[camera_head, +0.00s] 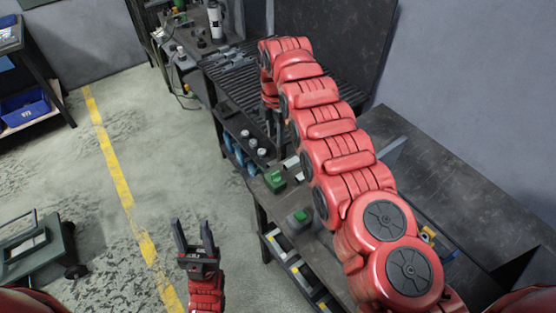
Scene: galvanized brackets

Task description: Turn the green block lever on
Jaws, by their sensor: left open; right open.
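Two green blocks are on the workbench: one (274,182) near its left edge and another (299,218) closer to me. A small pale piece (291,163) shows just behind the farther block. I cannot tell whether it is a lever, or which way any lever is set. My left gripper (192,224) is open and empty over the floor, left of the bench, with its fingers pointing away from me. My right arm arches over the bench. Its gripper (273,127) points down beyond the green blocks, apart from them, and its dark fingers are hard to separate from the rack behind.
The dark workbench (430,180) runs along the right wall, with a slatted rack (235,85) at its far end. Drawers (290,270) sit below it. A green wheeled cart (35,248) stands at the left. The floor around the yellow line (122,185) is clear.

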